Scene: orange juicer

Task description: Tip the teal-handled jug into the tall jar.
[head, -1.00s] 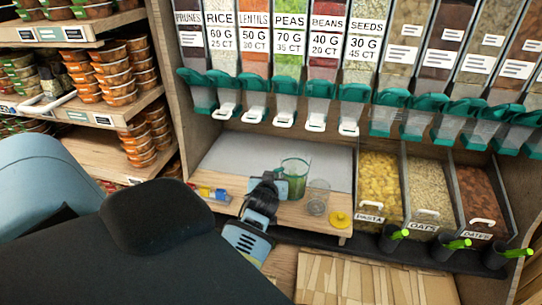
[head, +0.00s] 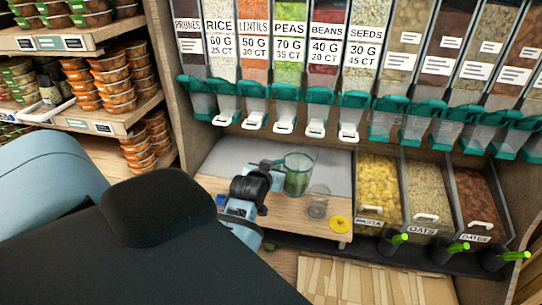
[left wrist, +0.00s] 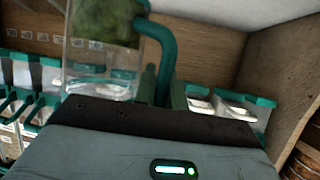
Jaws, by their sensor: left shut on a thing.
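The clear jug (head: 298,178) with a teal rim and handle holds green contents. It looks upright, behind and slightly left of the tall jar. The jug also fills the upper left of the left wrist view (left wrist: 103,55), its teal handle (left wrist: 167,45) at its right side. My left gripper (head: 272,168) is shut on the jug's handle; the fingertips are partly hidden. The tall jar (head: 318,204) is clear, upright and apart from the jug, on the wooden shelf. I cannot see anything in the jar. My right gripper is not in view.
A yellow round piece (head: 340,223) lies on the shelf's front right corner. Dispensers with teal spouts (head: 285,105) hang above and behind. A pasta bin (head: 378,190) stands to the right. The grey mat (head: 228,155) at the shelf's back left is clear.

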